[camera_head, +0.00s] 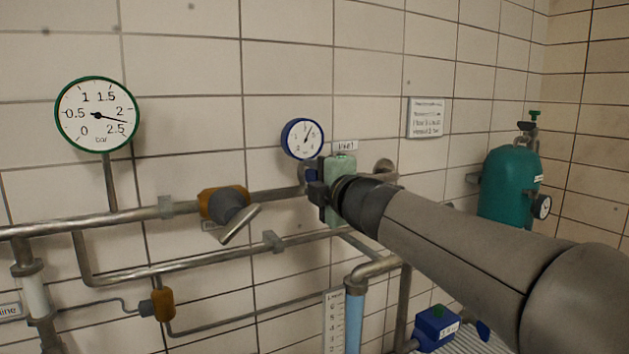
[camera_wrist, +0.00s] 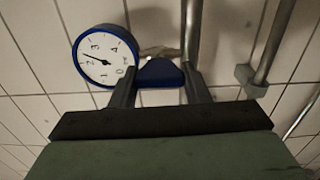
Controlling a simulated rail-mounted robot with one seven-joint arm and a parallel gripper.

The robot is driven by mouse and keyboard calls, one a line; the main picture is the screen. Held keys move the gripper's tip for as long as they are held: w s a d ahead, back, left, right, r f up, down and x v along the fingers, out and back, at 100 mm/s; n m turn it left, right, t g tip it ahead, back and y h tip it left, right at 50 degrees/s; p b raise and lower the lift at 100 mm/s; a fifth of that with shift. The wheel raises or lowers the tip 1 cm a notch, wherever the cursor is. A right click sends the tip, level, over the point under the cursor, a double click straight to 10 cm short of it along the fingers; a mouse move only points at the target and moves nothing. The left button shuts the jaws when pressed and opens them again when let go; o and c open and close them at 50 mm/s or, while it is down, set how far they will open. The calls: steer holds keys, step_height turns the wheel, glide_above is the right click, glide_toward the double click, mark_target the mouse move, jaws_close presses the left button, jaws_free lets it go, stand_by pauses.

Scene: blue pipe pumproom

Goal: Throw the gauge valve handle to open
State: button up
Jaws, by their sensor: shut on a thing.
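The small round gauge with a blue rim (camera_head: 303,139) is on the wall pipe near the middle of the head view. It also shows in the wrist view (camera_wrist: 105,57), at the upper left. The blue valve handle (camera_wrist: 160,72) is beside the gauge in the wrist view, between the two fingers of my gripper (camera_wrist: 163,82). My gripper (camera_head: 312,186) is at the pipe just below the gauge in the head view, shut on the handle. Most of the handle and the valve body are hidden there by my gripper.
A larger green-rimmed gauge (camera_head: 97,114) stands at the left. An orange valve with a grey lever (camera_head: 233,215) is on the pipe left of my gripper. A teal tank (camera_head: 509,185) is at the right, and a blue box (camera_head: 436,328) is low down.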

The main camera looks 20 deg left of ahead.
steer(key=o, duration=1)
steer(key=shift+c, duration=0.2)
steer(key=v, duration=1.7)
steer(key=shift+s, duration=0.2)
steer(key=shift+d, duration=0.15)
